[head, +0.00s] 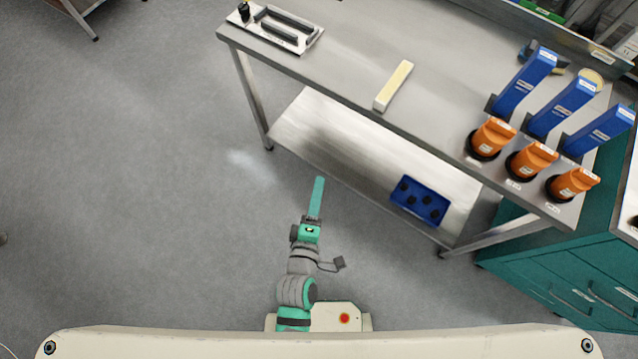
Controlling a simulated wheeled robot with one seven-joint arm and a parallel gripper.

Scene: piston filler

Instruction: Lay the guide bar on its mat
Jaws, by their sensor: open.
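My gripper (317,190) is open and empty, over the floor in front of the steel table and seen edge-on from above. It is well apart from everything on the table. A long, narrow block (393,86) with a pale yellow top and whitish sides lies alone near the table's front edge, at its middle. A light plate (307,44) at the table's far left corner carries dark bars (280,38) and a black knob (243,11). No label tells which of these is the guide bar or its mat.
The steel table (350,50) has bare room around the pale block. Several blue upright units (526,80) and orange parts (491,138) in black bases crowd its right end. A blue bin (421,201) sits on the lower shelf. A teal cabinet (560,265) stands at right.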

